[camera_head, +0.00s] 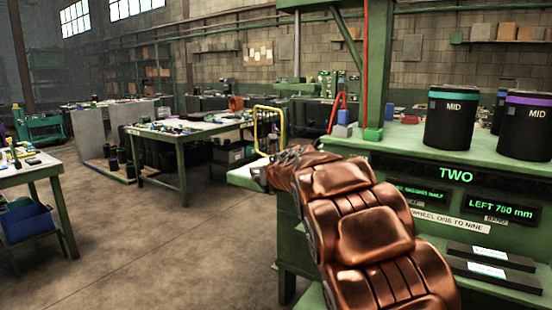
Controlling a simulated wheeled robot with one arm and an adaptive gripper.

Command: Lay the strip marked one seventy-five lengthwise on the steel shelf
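My copper-brown arm reaches up from the bottom right. Its far end, my gripper (262,178), is beside the left end of the green bench, near a pale flat surface (241,176). The fingers cannot be made out, nor whether they hold anything. Two dark strips with white labels lie at the lower right of the green bench: the upper strip (512,261) and the lower strip (513,279). Their markings are too small to read, so I cannot tell which is one seventy-five. I cannot tell for sure which surface is the steel shelf.
The green bench (453,150) carries black canisters marked MID (450,122) and signs TWO and LEFT 750 mm. A green post (377,60) and red bar rise from it. A yellow rail (282,130) stands behind my gripper. Open floor (170,240) lies left.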

